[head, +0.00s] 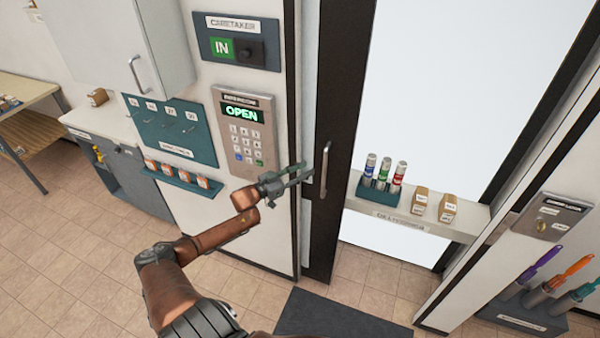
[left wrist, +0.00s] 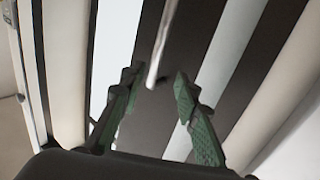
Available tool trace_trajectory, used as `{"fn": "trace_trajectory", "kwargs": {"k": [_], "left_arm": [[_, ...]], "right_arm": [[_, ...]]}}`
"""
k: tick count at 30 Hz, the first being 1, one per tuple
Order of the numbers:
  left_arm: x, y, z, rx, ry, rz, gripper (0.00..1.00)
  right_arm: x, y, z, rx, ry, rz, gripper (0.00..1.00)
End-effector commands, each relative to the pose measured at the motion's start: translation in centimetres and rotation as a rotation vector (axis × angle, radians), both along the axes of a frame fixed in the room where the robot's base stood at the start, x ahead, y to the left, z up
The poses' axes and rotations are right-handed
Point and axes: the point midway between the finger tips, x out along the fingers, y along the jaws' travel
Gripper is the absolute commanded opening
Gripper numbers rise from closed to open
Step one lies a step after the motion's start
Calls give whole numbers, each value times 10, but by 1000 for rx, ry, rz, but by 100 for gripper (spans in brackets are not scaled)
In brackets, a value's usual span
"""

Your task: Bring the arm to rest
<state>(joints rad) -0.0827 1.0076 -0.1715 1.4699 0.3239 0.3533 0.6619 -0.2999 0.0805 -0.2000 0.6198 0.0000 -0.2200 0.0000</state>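My left arm (head: 215,235) reaches up from the bottom of the head view, extended toward the door. In the left wrist view the two green-padded fingers (left wrist: 156,76) are spread apart with nothing held. The handle bar (left wrist: 164,42) shows beyond and between the fingertips; contact cannot be made out. My right gripper is not in view.
The keypad (head: 244,130) reads OPEN in green. A teal key board (head: 172,130) and a small shelf of orange-and-white items (head: 182,180) are left of it. A ledge (head: 450,225) with tubes and boxes is right of the handle. A dark mat (head: 340,318) lies below.

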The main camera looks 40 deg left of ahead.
Motion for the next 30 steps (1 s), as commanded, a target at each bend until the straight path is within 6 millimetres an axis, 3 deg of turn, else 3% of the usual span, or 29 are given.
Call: {"fn": "trace_trajectory", "kwargs": {"k": [6, 25, 28, 30], "left_arm": [[-17, 4, 0, -1, 1, 0, 30], [-18, 5, -2, -1, 2, 2, 30], [-21, 10, -22, 3, 21, 22, 30], [-26, 18, -51, 9, 50, 53, 30]], "right_arm": [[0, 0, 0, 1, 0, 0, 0], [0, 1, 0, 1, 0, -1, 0], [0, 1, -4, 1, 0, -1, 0], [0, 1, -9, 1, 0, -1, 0]]}}
